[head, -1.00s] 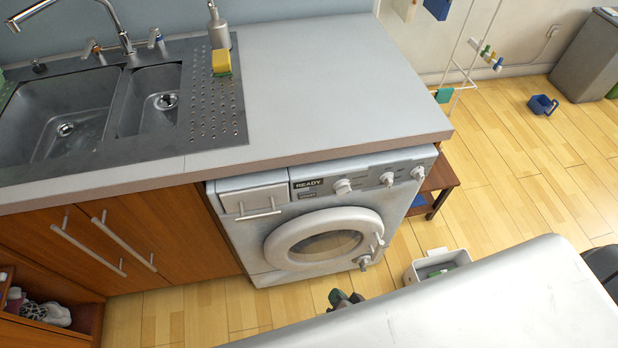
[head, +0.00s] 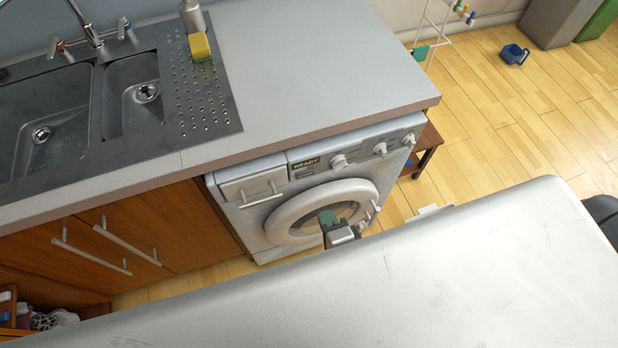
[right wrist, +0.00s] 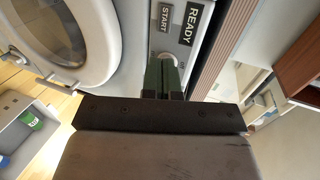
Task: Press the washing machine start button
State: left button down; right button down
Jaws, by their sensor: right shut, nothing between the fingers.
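The white washing machine (head: 238,210) stands under the grey counter, its round door (head: 290,212) closed. Its READY display (head: 307,163) is on the upper front panel, with a small START label just below it. In the right wrist view, the READY display (right wrist: 190,22) and START label (right wrist: 165,15) lie beyond my fingertips. My right gripper (head: 327,216) is in front of the door in the head view, below the panel. Its green fingers (right wrist: 161,68) are shut and empty, pointing toward the panel. I cannot tell whether they touch it. My left gripper is not in view.
Several white knobs (head: 380,150) stick out right of the display. The counter edge (head: 310,133) overhangs above the panel. A grey bin (right wrist: 22,140) with a green item stands on the floor at lower left in the wrist view.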

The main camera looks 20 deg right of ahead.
aim_at(306, 174)
jog(key=x, duration=1.1)
jog(key=shift+w+r, duration=0.3)
jog(key=shift+r, duration=0.05)
jog(key=shift+w+f+p, duration=0.1)
jog(key=shift+w+p, duration=0.2)
jog(key=shift+w, duration=0.4)
